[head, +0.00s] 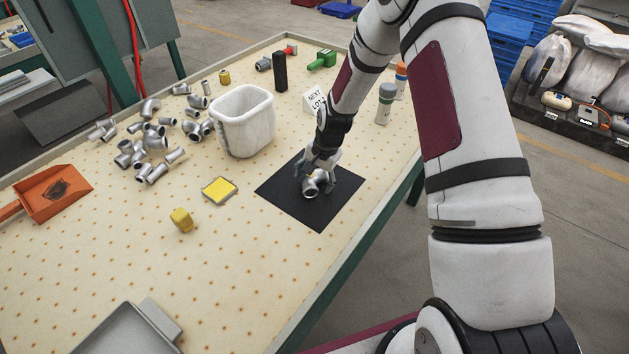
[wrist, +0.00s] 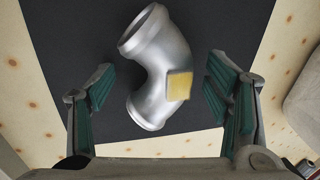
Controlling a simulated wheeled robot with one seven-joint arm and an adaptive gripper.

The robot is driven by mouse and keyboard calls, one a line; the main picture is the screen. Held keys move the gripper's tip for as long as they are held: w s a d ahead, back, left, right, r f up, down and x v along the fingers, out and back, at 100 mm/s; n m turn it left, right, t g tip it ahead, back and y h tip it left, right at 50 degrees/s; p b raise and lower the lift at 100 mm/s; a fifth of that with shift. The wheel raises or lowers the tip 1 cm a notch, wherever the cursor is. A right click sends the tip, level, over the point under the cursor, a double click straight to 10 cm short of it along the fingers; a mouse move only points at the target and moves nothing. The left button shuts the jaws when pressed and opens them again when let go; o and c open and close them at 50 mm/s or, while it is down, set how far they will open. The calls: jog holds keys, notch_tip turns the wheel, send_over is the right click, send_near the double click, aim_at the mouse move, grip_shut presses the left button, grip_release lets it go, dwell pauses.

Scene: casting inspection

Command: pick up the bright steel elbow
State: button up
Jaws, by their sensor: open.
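The bright steel elbow (wrist: 160,62) lies on a black mat (head: 283,203) on the table. It has a small yellow patch (wrist: 179,86) on its side. In the head view the elbow (head: 311,187) shows partly, with my gripper over it. My gripper (wrist: 160,95) is open, one green-padded finger on each side of the elbow. A gap shows between each finger and the elbow in the wrist view. Whether the fingertips touch the mat is unclear.
A white bin (head: 243,122) stands behind the mat, left of my arm. Several loose pipe fittings (head: 150,140) lie farther left. A yellow pad (head: 219,191), a yellow block (head: 181,220) and an orange scoop (head: 56,192) lie on the table. A "NEXT LOT" card (head: 315,100) stands behind.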

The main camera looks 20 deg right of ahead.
aim_at(314, 176)
jog(key=shift+c, duration=0.2)
jog(key=shift+s, duration=0.1)
grip_shut()
jog(key=shift+d, duration=0.1)
jog(key=shift+r, duration=0.5)
jog(key=v, duration=0.2)
jog(key=shift+a+r, duration=0.3)
jog(key=shift+r, duration=0.05)
jog(key=s+a, duration=0.1)
jog(key=s, duration=0.4)
jog(key=s+a+r, duration=0.1)
jog(key=s, duration=0.4)
jog(key=s+a, duration=0.1)
jog(key=s, duration=0.4)
jog(key=shift+s+a+r, duration=0.1)
jog(key=shift+r, duration=0.1)
